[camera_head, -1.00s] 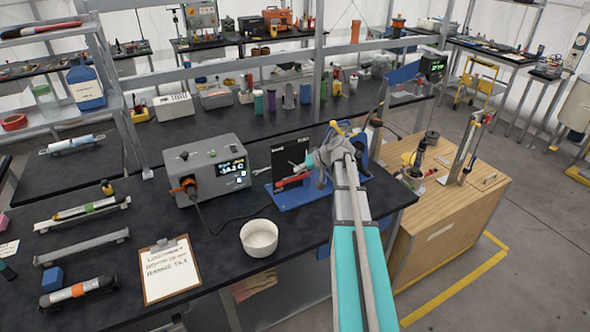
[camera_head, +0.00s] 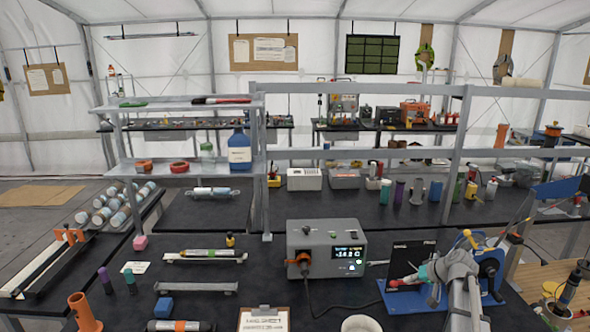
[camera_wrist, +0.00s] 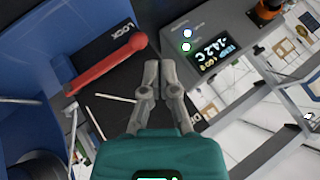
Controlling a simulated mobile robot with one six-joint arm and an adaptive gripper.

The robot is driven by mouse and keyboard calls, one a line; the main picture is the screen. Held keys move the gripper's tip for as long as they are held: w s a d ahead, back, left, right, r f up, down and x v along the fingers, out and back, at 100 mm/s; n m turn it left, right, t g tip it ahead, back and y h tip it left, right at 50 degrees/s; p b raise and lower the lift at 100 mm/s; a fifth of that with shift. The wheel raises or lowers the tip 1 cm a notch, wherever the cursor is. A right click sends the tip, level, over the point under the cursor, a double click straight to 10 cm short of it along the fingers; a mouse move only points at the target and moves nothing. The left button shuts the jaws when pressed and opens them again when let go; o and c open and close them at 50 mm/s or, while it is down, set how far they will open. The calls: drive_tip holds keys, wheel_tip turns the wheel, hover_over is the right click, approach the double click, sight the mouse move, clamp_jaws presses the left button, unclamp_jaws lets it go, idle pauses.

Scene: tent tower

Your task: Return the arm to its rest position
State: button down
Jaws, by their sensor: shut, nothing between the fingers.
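My gripper (camera_wrist: 158,82) is in the wrist view with its two grey fingers together and nothing between them. In the head view my arm reaches up from the lower right, and the gripper (camera_head: 424,275) is near the blue stand on the black bench. A red lever (camera_wrist: 108,67) beside the word LOCK lies to the left of the fingers in the wrist view, apart from them. It also shows in the head view (camera_head: 402,281). A grey box with a lit display (camera_wrist: 212,57) is to the right of the fingers, and the same box (camera_head: 327,240) stands on the bench.
A white bowl (camera_head: 360,324) and a clipboard (camera_head: 264,320) lie at the bench's front edge. A grey shelf frame (camera_head: 180,168) stands behind, with a blue bottle (camera_head: 239,150). A cable runs from the grey box. The floor at far left has free room.

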drive_tip(key=s+a+f+n+g+h, duration=0.1)
drive_tip(key=s+a+f+g+h, duration=0.1)
drive_tip(key=s+a, duration=0.8)
drive_tip(key=s+a+f+n+g+h, duration=0.1)
drive_tip(key=s+a+f+g+h, duration=0.2)
drive_tip(key=s+a, duration=0.6)
drive_tip(key=shift+s+a+f+g+h, duration=0.15)
drive_tip(key=shift+s+a+g+h, duration=0.25)
drive_tip(key=shift+a+g, duration=0.65)
drive_tip(key=shift+w+a+t, duration=0.1)
drive_tip(key=shift+a+t, duration=0.15)
idle(0.7)
